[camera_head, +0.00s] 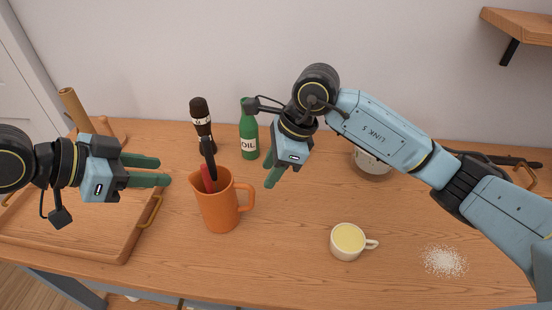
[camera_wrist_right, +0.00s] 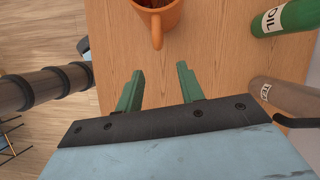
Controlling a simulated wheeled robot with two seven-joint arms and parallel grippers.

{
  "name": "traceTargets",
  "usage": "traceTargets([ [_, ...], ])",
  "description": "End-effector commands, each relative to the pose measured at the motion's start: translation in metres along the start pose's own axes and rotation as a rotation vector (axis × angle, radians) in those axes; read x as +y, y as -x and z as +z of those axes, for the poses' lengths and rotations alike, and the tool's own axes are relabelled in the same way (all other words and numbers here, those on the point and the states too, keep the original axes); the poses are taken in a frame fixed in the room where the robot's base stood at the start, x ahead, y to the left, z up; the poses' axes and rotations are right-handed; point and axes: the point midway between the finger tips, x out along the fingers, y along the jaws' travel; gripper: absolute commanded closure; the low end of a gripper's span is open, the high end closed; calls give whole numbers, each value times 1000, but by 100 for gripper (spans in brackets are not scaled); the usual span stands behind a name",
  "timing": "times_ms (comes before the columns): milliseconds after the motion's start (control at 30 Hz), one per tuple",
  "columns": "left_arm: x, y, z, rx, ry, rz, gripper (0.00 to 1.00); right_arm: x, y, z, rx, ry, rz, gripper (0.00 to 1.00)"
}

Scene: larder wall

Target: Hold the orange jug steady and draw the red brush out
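The orange jug (camera_head: 220,212) stands upright on the wooden counter, its handle to the right. It also shows at the top of the right wrist view (camera_wrist_right: 160,17), cut by the edge. The red brush (camera_head: 207,180) stands in the jug; its lower part is hidden inside. A black-handled item (camera_head: 208,150) leans beside it. My left gripper (camera_head: 165,170) is open and empty, left of the jug with its fingers pointing at it. My right gripper (camera_head: 273,178) is above and right of the jug. In the right wrist view (camera_wrist_right: 160,78) its fingers are apart and empty.
A wooden tray (camera_head: 90,250) lies at the left. A cup of yellow liquid (camera_head: 347,242) and white grains (camera_head: 444,261) lie to the right. A wall shelf (camera_head: 520,25) juts out top right.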

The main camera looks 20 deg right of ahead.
Motion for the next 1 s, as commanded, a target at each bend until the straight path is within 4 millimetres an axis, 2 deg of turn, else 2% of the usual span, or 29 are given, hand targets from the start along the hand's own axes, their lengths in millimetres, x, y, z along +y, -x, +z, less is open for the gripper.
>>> traceTargets([
  [100, 0, 0, 0, 0, 0, 0, 64, 2, -26, 0, 0, -1, 6, 62],
  [300, 0, 0, 0, 0, 0, 0, 64, 2, -65, 1, -2, -2, 7, 62],
  [500, 0, 0, 0, 0, 0, 0, 64, 1, -93, 1, -2, -2, 5, 62],
  [700, 0, 0, 0, 0, 0, 0, 64, 1, -105, 1, -2, 0, 3, 62],
  [967, 0, 0, 0, 0, 0, 0, 64, 1, -106, 1, -2, 1, 3, 62],
  [1000, 0, 0, 0, 0, 0, 0, 64, 1, -106, 1, -2, 1, 3, 65],
])
